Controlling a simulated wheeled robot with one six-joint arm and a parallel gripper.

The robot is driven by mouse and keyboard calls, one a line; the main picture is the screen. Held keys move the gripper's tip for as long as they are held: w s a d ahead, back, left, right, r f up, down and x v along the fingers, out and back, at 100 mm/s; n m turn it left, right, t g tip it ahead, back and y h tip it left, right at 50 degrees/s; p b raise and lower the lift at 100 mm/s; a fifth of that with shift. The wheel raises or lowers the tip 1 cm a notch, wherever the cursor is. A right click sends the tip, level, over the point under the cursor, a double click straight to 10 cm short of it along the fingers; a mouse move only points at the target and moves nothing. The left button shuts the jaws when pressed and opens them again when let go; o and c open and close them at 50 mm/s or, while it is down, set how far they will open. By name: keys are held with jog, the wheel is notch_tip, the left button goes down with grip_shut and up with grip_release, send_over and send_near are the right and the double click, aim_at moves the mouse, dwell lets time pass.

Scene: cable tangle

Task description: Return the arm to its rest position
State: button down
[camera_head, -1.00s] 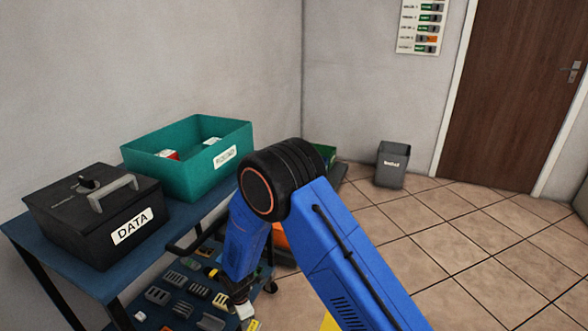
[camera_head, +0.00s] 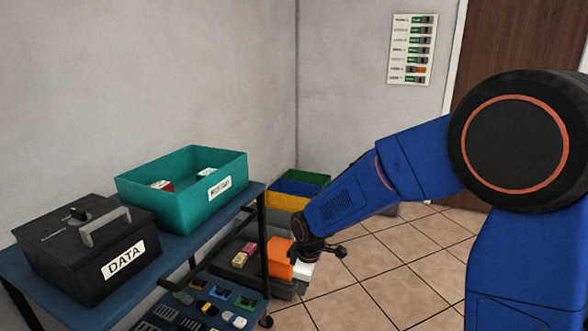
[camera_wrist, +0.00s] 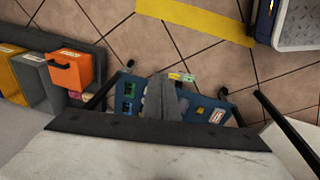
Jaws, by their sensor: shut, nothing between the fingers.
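My blue arm (camera_head: 345,200) reaches from the right side of the head view toward the middle, bent at a large black joint (camera_head: 515,140). Its dark wrist end (camera_head: 312,247) is in the air in front of an orange bin (camera_head: 278,258), to the right of the cart. The fingers cannot be made out in the head view. In the wrist view my gripper (camera_wrist: 166,98) shows as a grey shape at the lower middle. It is shut and empty, above the blue cart shelf (camera_wrist: 207,110), which it partly hides.
A blue cart top (camera_head: 60,290) carries a black DATA box (camera_head: 85,245) and a teal bin (camera_head: 180,190) with small items. Several connectors lie on the shelf below. Green, blue and yellow bins (camera_head: 300,188) stand behind the arm.

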jog(key=s+d+r+m+t, duration=0.1)
jog(key=s+d+r+m, duration=0.35)
jog(key=d+r, duration=0.35)
jog(key=s+d+r+m, duration=0.3)
jog(key=s+d+r, duration=0.3)
jog(key=d, duration=0.3)
jog(key=s+d+r+m+t, duration=0.1)
jog(key=s+d+m, duration=0.2)
jog(key=s, duration=0.5)
jog(key=s+d+r+m+t+h, duration=0.1)
jog(key=s+d+r+m, duration=0.1)
jog(key=s+d+m, duration=0.2)
jog(key=s+d, duration=0.2)
jog(key=s, duration=0.2)
jog(key=shift+s+d, duration=0.25)
